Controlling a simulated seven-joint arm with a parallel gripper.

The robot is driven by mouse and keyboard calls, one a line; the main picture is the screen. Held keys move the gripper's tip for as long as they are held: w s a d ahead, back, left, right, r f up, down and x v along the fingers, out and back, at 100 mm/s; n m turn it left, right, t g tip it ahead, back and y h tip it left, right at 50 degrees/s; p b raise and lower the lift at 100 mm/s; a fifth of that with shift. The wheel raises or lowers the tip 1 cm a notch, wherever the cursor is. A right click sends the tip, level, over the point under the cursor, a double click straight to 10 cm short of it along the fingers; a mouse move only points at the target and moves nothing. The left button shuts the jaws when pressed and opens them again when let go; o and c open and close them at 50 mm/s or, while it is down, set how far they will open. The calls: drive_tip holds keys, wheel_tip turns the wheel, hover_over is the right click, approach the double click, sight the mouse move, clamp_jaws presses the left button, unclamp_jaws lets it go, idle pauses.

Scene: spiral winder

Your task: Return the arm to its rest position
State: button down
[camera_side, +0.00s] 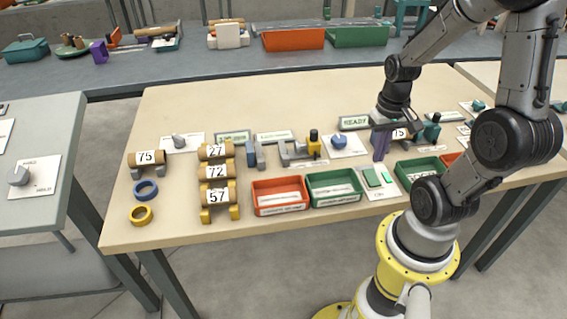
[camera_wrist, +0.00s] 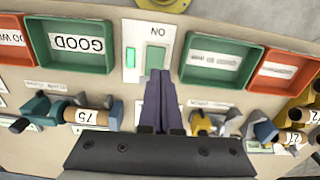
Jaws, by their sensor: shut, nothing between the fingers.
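My gripper (camera_side: 381,148) has purple fingers that point down over the table, behind the switch panel in the side view. In the wrist view my gripper (camera_wrist: 160,88) is shut, its two fingers together with nothing between them. The fingertips show just below the switch panel (camera_wrist: 150,50) marked ON, whose small lamp is lit green. A tube labelled 75 (camera_wrist: 88,116) sits between teal holders left of my fingers in the wrist view. It also shows partly hidden beside my gripper in the side view (camera_side: 400,134).
Green trays (camera_side: 333,187) and orange trays (camera_side: 280,195) line the table's front. Tubes labelled 27, 72 and 57 (camera_side: 217,197) stand stacked on the left, near another 75 tube (camera_side: 146,158). Blue (camera_side: 146,190) and yellow (camera_side: 141,215) rings lie at the left. A READY sign (camera_side: 354,122) stands behind my gripper.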

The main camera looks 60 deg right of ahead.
drive_tip(key=w+a+r+n+t+h, duration=0.1)
drive_tip(key=w+a+r+n+t, duration=0.35)
drive_tip(key=a+r, duration=0.45)
drive_tip(key=s+a+r+n+y, duration=0.1)
drive_tip(key=s+a+r+n, duration=0.3)
drive_tip(key=a+r, duration=0.2)
drive_tip(key=shift+t, duration=0.45)
drive_tip(key=c, duration=1.5)
unclamp_jaws()
drive_tip(key=shift+s, duration=0.1)
drive_tip(key=shift+c, duration=0.2)
